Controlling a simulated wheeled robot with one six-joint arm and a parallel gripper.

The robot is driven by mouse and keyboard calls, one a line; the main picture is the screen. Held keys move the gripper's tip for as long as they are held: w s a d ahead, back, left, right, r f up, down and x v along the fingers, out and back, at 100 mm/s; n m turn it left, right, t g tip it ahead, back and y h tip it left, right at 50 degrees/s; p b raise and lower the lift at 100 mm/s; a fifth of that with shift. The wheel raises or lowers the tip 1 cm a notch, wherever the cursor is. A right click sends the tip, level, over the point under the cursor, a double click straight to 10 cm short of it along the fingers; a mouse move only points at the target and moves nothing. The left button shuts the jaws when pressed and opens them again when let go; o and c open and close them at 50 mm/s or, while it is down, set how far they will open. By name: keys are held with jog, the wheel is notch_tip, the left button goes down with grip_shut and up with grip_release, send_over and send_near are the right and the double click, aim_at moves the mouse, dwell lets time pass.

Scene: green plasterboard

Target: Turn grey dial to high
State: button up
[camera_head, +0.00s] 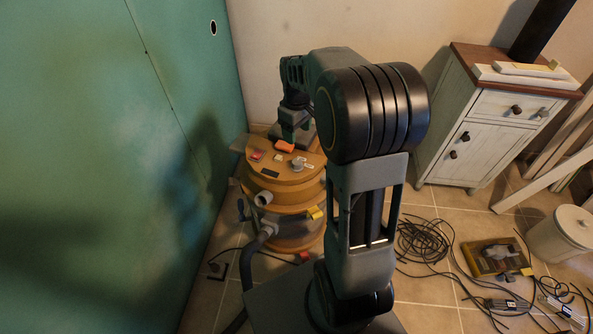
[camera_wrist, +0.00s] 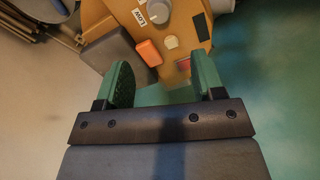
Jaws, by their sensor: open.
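The grey dial (camera_head: 298,163) sits on top of a round orange-tan machine (camera_head: 285,181). In the wrist view the dial (camera_wrist: 158,10) is at the top edge, partly cut off, with a white label reading LOW (camera_wrist: 139,17) beside it. My gripper (camera_wrist: 162,70) is open, with its two green fingers spread and nothing between them. In the head view my gripper (camera_head: 294,133) is at the machine's far side, behind the dial and apart from it. An orange block-shaped part (camera_wrist: 149,52) lies between the gripper and the dial.
A green plasterboard wall (camera_head: 110,170) stands close to the left of the machine. A white cabinet (camera_head: 480,130) stands at the right. Black cables (camera_head: 430,242), a yellow-and-black tool case (camera_head: 495,258) and a white bin (camera_head: 562,233) are on the tiled floor.

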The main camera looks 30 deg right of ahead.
aim_at(297, 161)
notch_tip(297, 161, down, 14)
jog(key=b, duration=0.3)
jog(key=shift+w, duration=0.15)
jog(key=shift+c, duration=0.3)
jog(key=c, duration=0.9)
jog(key=shift+o, duration=0.2)
jog(key=m+p, duration=0.2)
jog(key=m, duration=0.3)
jog(key=shift+r+m, duration=0.1)
jog(key=shift+m, duration=0.2)
jog(key=m+p, duration=0.2)
jog(key=m, duration=0.3)
jog(key=shift+m, duration=0.7)
